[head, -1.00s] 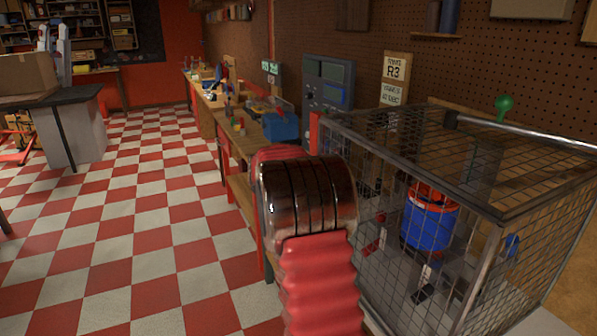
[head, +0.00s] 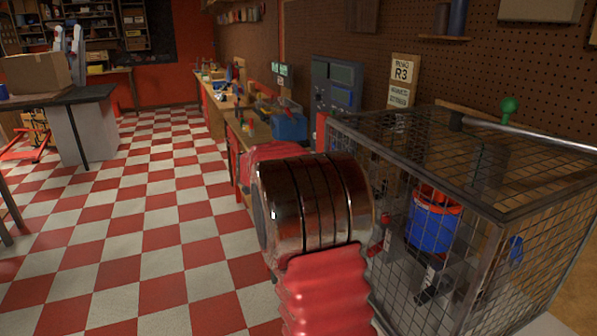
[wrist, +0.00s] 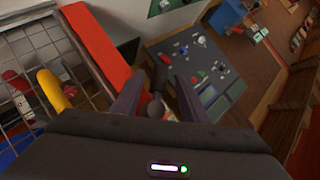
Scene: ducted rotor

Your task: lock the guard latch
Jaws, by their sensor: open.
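The wire-mesh guard cage (head: 474,192) stands on the bench at right in the head view, with a red upright (head: 321,132) at its far left corner. In the wrist view a red bar (wrist: 97,45) runs beside the mesh. My gripper (wrist: 160,82) is open, its two dark fingers to the right of the red bar. A dark lever with a round knob (wrist: 155,109), possibly the latch, shows between the fingers; I cannot tell whether they touch it. My own arm hides the gripper in the head view.
A blue and red rotor body (head: 433,222) sits inside the cage. A grey control panel (head: 336,88) stands behind.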

